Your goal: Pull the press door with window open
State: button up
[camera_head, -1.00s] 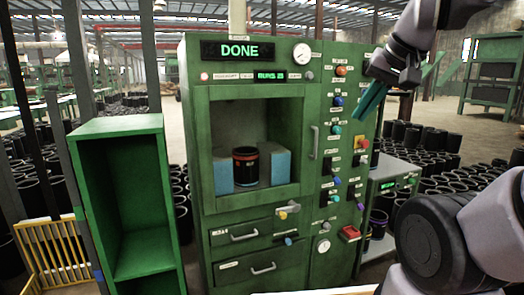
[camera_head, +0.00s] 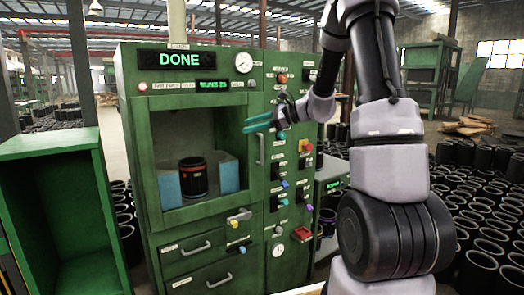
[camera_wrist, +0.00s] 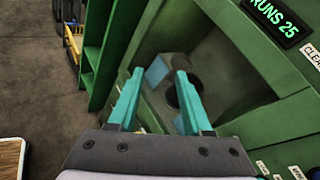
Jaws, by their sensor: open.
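The green press door (camera_head: 205,213) with its large window looks shut on the front of the press. Its upright grey handle (camera_head: 261,150) is on the right side. Through the window, a black sleeve (camera_head: 193,178) with a red band shows beside blue blocks (camera_head: 229,176). My gripper (camera_head: 246,126) is open and empty, its teal fingers pointing left just above the handle, in front of the door's right edge; contact cannot be told. In the wrist view the fingertips (camera_wrist: 160,75) are apart, with the window and sleeve (camera_wrist: 186,92) beyond them; the handle is not clearly visible there.
The display (camera_head: 180,60) reads DONE. Knobs and buttons line the panel (camera_head: 290,180) right of the door. Drawers (camera_head: 195,247) are below. An open green cabinet (camera_head: 55,200) stands to the left. Many black sleeves stand on the floor at right.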

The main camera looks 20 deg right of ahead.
jog(key=w+d+f+m+t+h, duration=0.4)
jog(key=w+d+f+m+t, duration=0.5)
jog(key=w+d+f+m, duration=0.5)
jog(key=n, duration=0.2)
send_over(262, 161)
jog(key=shift+w+d+f, duration=0.1)
jog(key=shift+w+f, duration=0.1)
jog(key=shift+f, duration=0.25)
jog(key=shift+w+d+f, duration=0.1)
jog(key=shift+w+f, duration=0.1)
jog(key=shift+f, duration=0.25)
grip_shut()
